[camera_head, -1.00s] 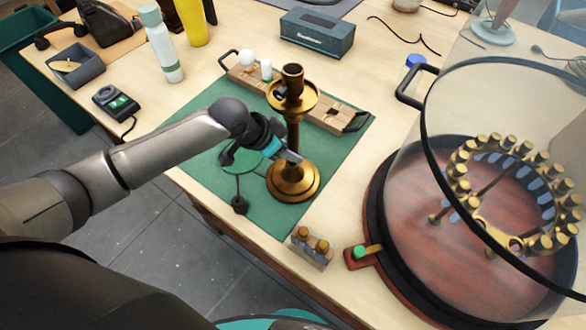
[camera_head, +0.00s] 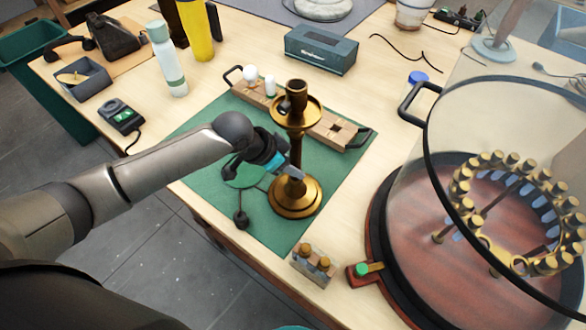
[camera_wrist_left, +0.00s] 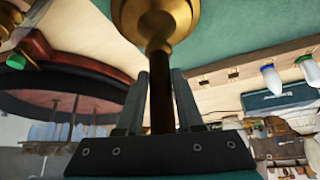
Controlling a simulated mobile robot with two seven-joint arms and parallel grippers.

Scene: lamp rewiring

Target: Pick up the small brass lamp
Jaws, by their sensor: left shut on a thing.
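The small brass lamp (camera_head: 294,195) stands upright on the green mat (camera_head: 210,184), with a round base, a thin stem and a cup-like top. My left gripper (camera_head: 292,172) comes in from the left and is shut on the lamp's stem, a little above the base. In the left wrist view the two fingers (camera_wrist_left: 162,100) lie on either side of the dark stem, and the brass base (camera_wrist_left: 160,18) shows at the top. I cannot tell whether the base touches the mat. My right gripper is not in view.
A wooden rack with bulbs (camera_head: 340,131) lies close behind the lamp. A small block with brass pieces (camera_head: 313,265) is at the table's front edge. A large glass dome on a round red base (camera_head: 385,235) fills the right. Bottles (camera_head: 168,60) stand at the back left.

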